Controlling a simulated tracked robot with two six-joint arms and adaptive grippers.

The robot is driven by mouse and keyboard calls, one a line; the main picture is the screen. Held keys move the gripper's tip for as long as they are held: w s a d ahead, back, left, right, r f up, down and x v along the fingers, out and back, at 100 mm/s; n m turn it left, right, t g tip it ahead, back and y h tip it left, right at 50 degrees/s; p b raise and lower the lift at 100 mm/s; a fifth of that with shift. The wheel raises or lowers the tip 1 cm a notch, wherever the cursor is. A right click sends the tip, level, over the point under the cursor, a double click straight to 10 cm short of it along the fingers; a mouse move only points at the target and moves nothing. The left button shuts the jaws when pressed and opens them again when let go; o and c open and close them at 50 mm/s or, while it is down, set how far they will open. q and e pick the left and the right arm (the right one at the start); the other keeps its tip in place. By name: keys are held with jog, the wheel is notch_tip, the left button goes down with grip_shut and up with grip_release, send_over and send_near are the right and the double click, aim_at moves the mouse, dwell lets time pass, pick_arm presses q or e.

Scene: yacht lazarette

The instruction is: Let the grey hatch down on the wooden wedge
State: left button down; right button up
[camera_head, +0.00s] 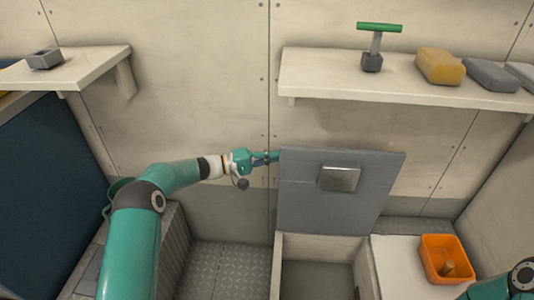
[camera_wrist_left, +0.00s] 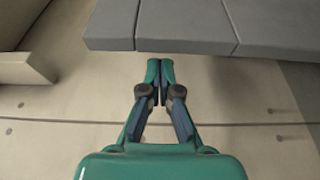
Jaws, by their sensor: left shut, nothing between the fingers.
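The grey hatch (camera_head: 325,212) stands raised, nearly upright, above a light-framed opening, with a metal plate (camera_head: 339,178) on its face. My left gripper (camera_head: 276,156) is at the hatch's upper left edge, shut and empty. In the left wrist view its fingertips (camera_wrist_left: 160,66) are together, close to the edge of a grey panel (camera_wrist_left: 185,30); I cannot tell whether they touch it. A small brown piece (camera_head: 448,269), perhaps the wooden wedge, is in the orange bin (camera_head: 436,277); its shape is unclear. Only part of my right arm shows at the lower right; its gripper is out of view.
A right shelf (camera_head: 330,91) carries a green-handled tool (camera_head: 376,45), a yellow block (camera_head: 440,66) and grey blocks. A left shelf (camera_head: 90,67) holds a small grey box (camera_head: 45,59). The orange bin stands on a white surface (camera_head: 395,265) right of the opening.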

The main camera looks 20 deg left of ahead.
pick_arm(q)
jog(key=shift+s, duration=0.65)
jog(key=shift+d, duration=0.1)
